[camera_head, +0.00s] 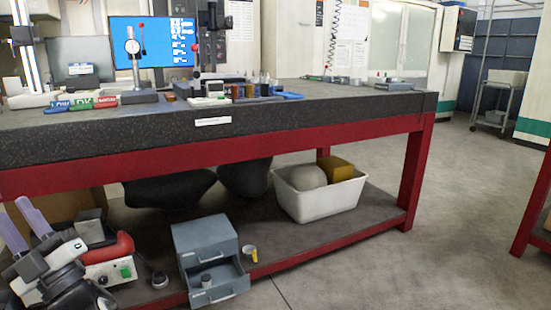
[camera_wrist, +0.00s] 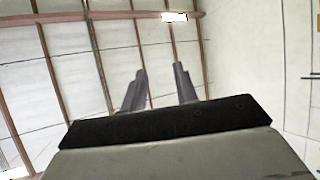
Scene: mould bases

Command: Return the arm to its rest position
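My gripper (camera_head: 22,222) is at the lower left of the head view, in front of the red-framed granite-topped bench. Its two purple-grey fingers point up and stand apart, with nothing visible between them. In the wrist view my gripper (camera_wrist: 160,88) also shows open and empty, with its fingers against the ceiling and walls. The folded wrist of my arm is below the fingers in the head view; the rest of the arm is out of view.
The granite bench top (camera_head: 330,108) carries gauges, a monitor (camera_head: 165,42) and small tools. A grey drawer unit (camera_head: 207,250), with its lower drawer open, and a white bin (camera_head: 318,200) are on the shelf below. A red-legged table (camera_head: 535,200) stands right; floor between is clear.

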